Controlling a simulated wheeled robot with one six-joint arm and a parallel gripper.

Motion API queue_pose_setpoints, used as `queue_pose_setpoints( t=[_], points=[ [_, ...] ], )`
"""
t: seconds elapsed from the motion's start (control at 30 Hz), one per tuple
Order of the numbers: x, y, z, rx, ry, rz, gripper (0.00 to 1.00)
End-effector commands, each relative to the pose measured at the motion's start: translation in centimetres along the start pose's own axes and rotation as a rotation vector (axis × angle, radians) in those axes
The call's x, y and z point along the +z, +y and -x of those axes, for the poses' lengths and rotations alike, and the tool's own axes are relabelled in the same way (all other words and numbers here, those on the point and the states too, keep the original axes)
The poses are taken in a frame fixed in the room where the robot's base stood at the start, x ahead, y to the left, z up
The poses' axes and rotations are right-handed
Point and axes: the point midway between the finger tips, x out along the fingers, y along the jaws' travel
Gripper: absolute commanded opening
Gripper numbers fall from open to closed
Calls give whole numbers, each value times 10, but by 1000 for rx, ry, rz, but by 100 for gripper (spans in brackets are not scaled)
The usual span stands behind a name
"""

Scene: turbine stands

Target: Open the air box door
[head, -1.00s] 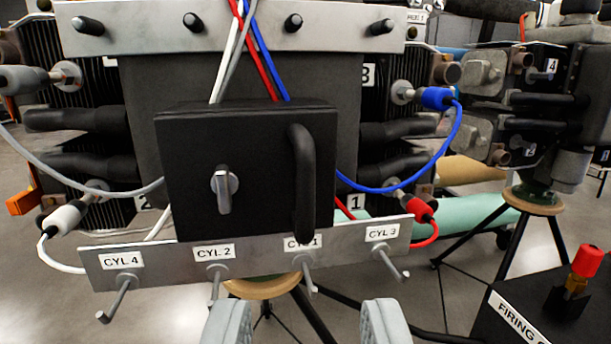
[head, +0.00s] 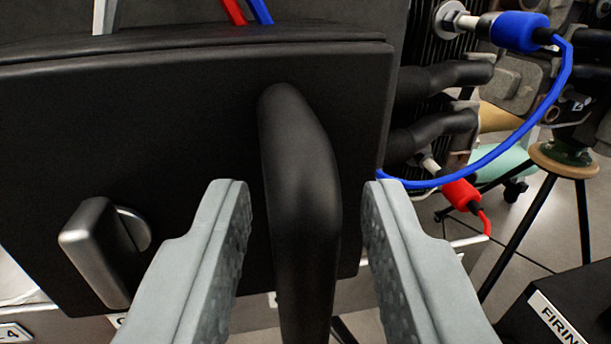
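The air box door (head: 180,130) is a black panel that fills the left and middle of the view; it looks shut. Its black vertical bar handle (head: 300,190) stands out on the door's right side. A silver turn latch (head: 100,250) sits at the door's lower left, with its grip roughly upright. My gripper (head: 305,190) is open, with one grey finger to the left of the handle and one to the right. Gaps show between the handle and both fingers. The handle's lower end runs out of view at the bottom.
A blue cable (head: 490,170) with a blue plug (head: 515,30) loops close to the right of the door. A red plug (head: 461,195) hangs below it. A black box labelled "FIRIN" (head: 560,310) is at lower right, near a tripod stand (head: 565,160).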

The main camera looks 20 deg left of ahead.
Motion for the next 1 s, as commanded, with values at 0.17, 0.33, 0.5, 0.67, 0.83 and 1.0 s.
queue_pose_setpoints(
  t=[0.17, 0.33, 0.5, 0.67, 0.83, 1.0],
  points=[
    [0, 0, -2, 0, 0, 0, 33],
    [0, 0, -2, 1, 1, 0, 29],
    [0, 0, -2, 1, 1, 0, 0],
    [0, 0, -2, 1, 1, 1, 0],
    [-1, 0, -1, 11, 1, 0, 0],
    [-1, -2, 4, 49, 2, 0, 0]
  ],
)
